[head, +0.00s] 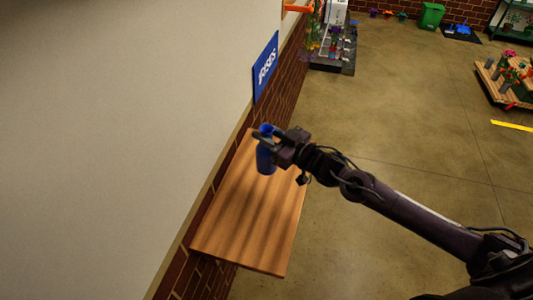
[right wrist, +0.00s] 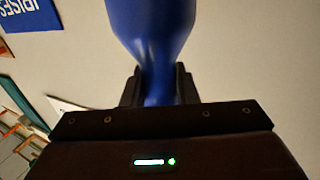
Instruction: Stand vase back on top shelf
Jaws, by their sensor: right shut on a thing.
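The blue vase (head: 265,159) is over the far end of a wooden shelf (head: 246,222) fixed to the wall. My right gripper (head: 267,139) comes in from the right and is shut on the vase near its narrow upper part. The vase looks roughly upright in the head view; I cannot tell whether its base touches the board. In the right wrist view the vase (right wrist: 150,35) stands between the two fingers, its narrow neck in the grip (right wrist: 158,88). My left gripper is not in view.
A blue sign with white letters (head: 265,67) hangs on the wall just beyond the shelf. The near part of the shelf is bare. The concrete floor (head: 410,110) is open to the right, with a wooden flower stand (head: 507,82) and a green bin (head: 432,15) farther off.

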